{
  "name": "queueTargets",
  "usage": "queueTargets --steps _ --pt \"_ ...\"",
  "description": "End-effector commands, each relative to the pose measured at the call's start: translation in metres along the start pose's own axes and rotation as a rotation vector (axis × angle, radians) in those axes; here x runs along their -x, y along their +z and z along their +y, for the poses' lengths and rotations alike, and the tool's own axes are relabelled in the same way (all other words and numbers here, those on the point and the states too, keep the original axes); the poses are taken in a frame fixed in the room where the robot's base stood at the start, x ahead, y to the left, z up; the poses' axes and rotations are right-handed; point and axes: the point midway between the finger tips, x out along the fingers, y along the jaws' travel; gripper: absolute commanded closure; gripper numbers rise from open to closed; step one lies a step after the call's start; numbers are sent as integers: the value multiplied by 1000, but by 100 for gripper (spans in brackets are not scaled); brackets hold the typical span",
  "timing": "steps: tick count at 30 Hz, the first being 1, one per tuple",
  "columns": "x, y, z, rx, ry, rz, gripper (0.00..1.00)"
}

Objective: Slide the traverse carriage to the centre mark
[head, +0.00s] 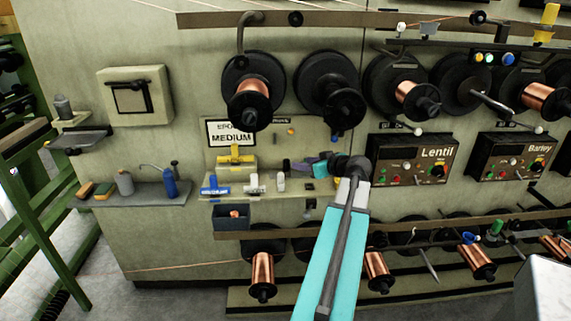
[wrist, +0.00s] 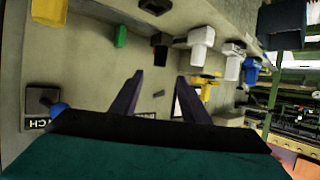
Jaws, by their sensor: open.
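No part is clearly marked as the traverse carriage, and I cannot make out a centre mark. A yellow block (head: 546,26) sits on the upper rail (head: 455,44) at the top right of the head view; it may be the carriage. My gripper (head: 290,166) is in front of the pale panel (head: 300,187) in the middle of the head view, far left of and below that block. In the wrist view my gripper's two dark fingers (wrist: 158,82) stand apart with nothing between them. The arm hides part of the panel.
Left of my gripper are a yellow fixture (head: 236,158), a blue piece (head: 214,187) and white pieces (head: 256,184). Black spools (head: 327,85) hang above, copper spools (head: 263,275) below. The Lentil box (head: 411,160) is close on the right. Open floor shows at lower left.

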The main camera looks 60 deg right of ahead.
Motion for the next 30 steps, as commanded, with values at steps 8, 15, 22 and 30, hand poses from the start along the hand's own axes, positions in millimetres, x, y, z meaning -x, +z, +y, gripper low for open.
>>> queueTargets --steps 8,15,22,30 --pt "-36 -1 3 -2 1 -1 58" --pt "-71 -1 3 -2 1 -1 58" --pt "-102 -1 4 -2 2 0 58" --pt "-120 0 3 -2 4 0 58"
